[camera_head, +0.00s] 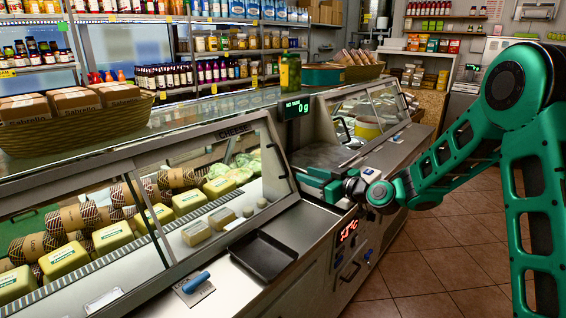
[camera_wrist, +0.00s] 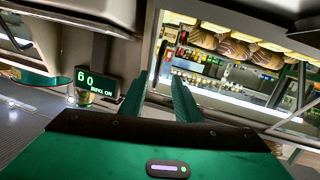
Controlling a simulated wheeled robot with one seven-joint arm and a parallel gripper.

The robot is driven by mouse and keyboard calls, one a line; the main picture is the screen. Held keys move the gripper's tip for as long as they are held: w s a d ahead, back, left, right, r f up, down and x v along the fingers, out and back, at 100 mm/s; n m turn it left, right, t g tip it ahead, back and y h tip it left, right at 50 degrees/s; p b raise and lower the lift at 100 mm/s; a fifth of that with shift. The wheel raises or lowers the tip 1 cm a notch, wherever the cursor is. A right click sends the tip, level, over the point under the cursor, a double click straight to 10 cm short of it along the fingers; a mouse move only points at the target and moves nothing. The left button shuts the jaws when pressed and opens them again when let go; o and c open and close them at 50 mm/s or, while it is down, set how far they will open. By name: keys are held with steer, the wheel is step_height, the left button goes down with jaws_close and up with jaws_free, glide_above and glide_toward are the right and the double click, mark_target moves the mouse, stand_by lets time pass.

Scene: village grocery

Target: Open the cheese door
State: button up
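The cheese door is a slanted glass panel (camera_head: 225,185) under the CHEESE sign (camera_head: 235,133) on the display case, with yellow cheese blocks behind it. It appears closed. A dark handle (camera_head: 278,160) runs along its right edge. My gripper (camera_head: 303,178) is just right of this edge in the head view, pointing left toward it. In the wrist view, its two green fingers (camera_wrist: 157,95) are apart with nothing held between them. The glass (camera_wrist: 230,70) and a dark handle (camera_wrist: 161,62) show beyond the fingertips, tilted. I cannot tell whether a finger touches the handle.
A scale display (camera_head: 296,107) stands behind my gripper and shows in the wrist view (camera_wrist: 97,82). A black tray (camera_head: 262,256) and a blue-handled tool (camera_head: 196,283) lie on the front ledge. A second glass case (camera_head: 375,110) is beyond. Tiled floor (camera_head: 440,265) is clear at right.

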mark_target(283, 160)
steer(key=shift+t+y, duration=0.4)
steer(key=shift+t, duration=0.5)
steer(key=x, duration=1.3)
steer(key=shift+w+a+r, duration=0.15)
steer(key=shift+a+r, duration=0.2)
steer(key=shift+a, duration=0.05)
